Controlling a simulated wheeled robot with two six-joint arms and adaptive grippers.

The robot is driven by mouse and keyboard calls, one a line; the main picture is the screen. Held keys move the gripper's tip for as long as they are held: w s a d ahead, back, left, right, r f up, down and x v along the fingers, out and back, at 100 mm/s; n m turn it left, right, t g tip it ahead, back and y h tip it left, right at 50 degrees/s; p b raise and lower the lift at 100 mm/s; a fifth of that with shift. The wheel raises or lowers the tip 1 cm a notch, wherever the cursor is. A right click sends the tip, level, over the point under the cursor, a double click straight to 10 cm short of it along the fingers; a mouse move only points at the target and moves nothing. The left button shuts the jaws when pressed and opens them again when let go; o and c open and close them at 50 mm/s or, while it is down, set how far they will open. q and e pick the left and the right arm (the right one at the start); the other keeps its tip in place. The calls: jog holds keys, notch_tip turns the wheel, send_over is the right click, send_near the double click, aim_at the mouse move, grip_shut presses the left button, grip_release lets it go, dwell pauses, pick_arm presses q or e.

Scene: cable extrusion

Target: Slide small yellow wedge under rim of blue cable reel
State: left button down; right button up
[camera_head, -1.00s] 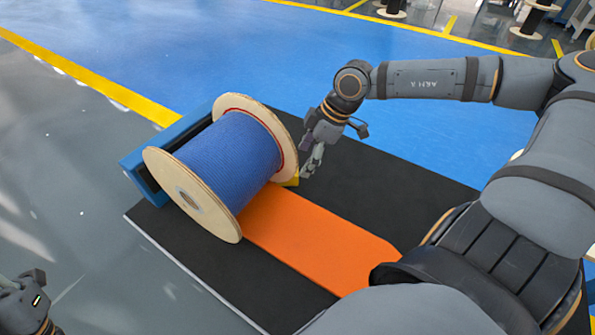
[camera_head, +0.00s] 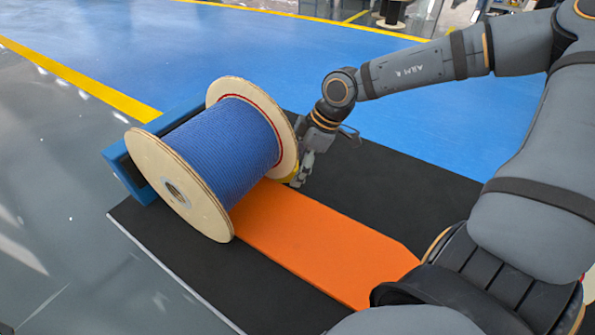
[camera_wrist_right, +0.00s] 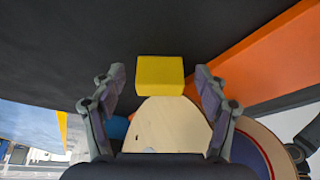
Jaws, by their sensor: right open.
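The small yellow wedge (camera_head: 293,174) is on the floor mat at the rim of the reel's far right flange, partly hidden by my right gripper (camera_head: 298,180). In the right wrist view the wedge (camera_wrist_right: 160,75) sits between my open fingertips, with a gap on each side. I cannot tell whether wedge and rim touch. My left gripper is out of the picture.
The orange ramp (camera_head: 320,240) runs from the reel toward the lower right over the black mat (camera_head: 390,195). A blue frame (camera_head: 118,172) stands behind the reel's left side. The mat to the right of my gripper is clear.

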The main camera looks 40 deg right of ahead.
jog(key=shift+f, duration=0.1)
jog(key=shift+c, duration=0.3)
jog(key=c, duration=1.2)
jog(key=shift+s, duration=0.1)
